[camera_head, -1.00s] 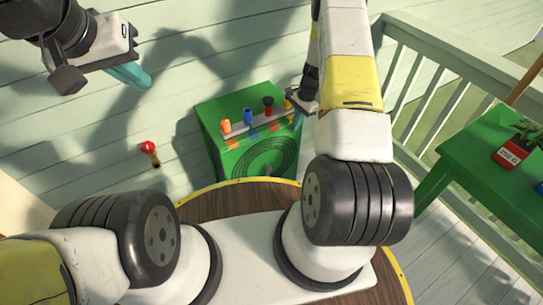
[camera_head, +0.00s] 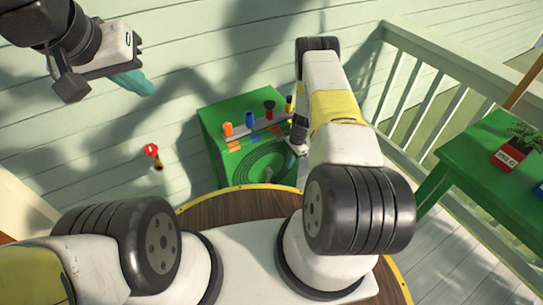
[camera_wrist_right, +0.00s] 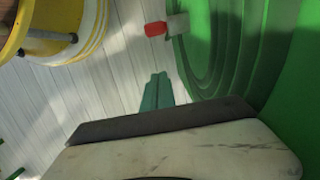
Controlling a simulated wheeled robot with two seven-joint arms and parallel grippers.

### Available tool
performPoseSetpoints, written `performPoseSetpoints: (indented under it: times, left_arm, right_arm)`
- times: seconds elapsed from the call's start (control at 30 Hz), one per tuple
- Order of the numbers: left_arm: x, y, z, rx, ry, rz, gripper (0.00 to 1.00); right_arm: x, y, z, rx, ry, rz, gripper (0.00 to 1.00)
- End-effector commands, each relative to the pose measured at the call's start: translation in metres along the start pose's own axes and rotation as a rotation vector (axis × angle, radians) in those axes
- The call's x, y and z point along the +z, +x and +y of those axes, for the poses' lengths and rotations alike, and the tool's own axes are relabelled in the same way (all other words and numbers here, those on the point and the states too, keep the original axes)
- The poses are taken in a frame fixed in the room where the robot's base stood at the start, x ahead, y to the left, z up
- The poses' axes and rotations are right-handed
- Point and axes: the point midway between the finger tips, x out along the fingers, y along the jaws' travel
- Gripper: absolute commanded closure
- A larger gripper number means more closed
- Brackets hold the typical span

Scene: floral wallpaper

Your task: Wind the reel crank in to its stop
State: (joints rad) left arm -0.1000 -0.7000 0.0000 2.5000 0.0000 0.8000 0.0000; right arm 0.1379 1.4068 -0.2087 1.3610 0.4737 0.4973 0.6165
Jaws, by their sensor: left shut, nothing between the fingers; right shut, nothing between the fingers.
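The green reel box (camera_head: 212,128) stands against the wall in the head view, with dark concentric rings of the reel (camera_head: 250,172) on its front. In the right wrist view the ringed reel (camera_wrist_right: 205,50) fills the right side. A red-tipped grey handle (camera_wrist_right: 156,29), which looks like the crank, sticks out from it. My right gripper (camera_head: 292,162) is shut and empty in front of the reel's right side. Its teal fingers (camera_wrist_right: 157,91) are below the handle in the wrist picture, apart from it. My left gripper (camera_head: 138,85) is shut and empty at the upper left, far from the box.
Orange (camera_head: 228,129), blue (camera_head: 249,118) and red-and-black (camera_head: 269,109) pegs stand on the box top. A red-handled fitting (camera_head: 151,150) is on the wall to the left.

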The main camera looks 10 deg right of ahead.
Motion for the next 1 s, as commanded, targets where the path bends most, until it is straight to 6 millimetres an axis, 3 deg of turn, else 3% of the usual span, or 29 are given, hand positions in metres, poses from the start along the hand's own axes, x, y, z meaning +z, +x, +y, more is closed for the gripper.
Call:
performPoseSetpoints:
  times: [0.1,0.47,0.7,1.0]
  left_arm:
    - [0.0,0.0,0.0,0.0,0.0,0.0,1.0]
    - [0.0,0.0,0.0,0.0,0.0,0.0,1.0]
    - [0.0,0.0,0.0,0.0,0.0,0.0,1.0]
    - [0.0,0.0,0.0,0.0,0.0,0.0,1.0]
  right_arm:
    - [0.001,0.029,0.001,0.002,0.0,-0.002,1.0]
    - [0.001,0.106,0.001,0.001,0.0,-0.001,1.0]
    - [0.032,0.111,-0.001,-0.001,0.0,-0.001,1.0]
    - [0.039,0.113,0.0,-0.001,0.0,-0.001,1.0]
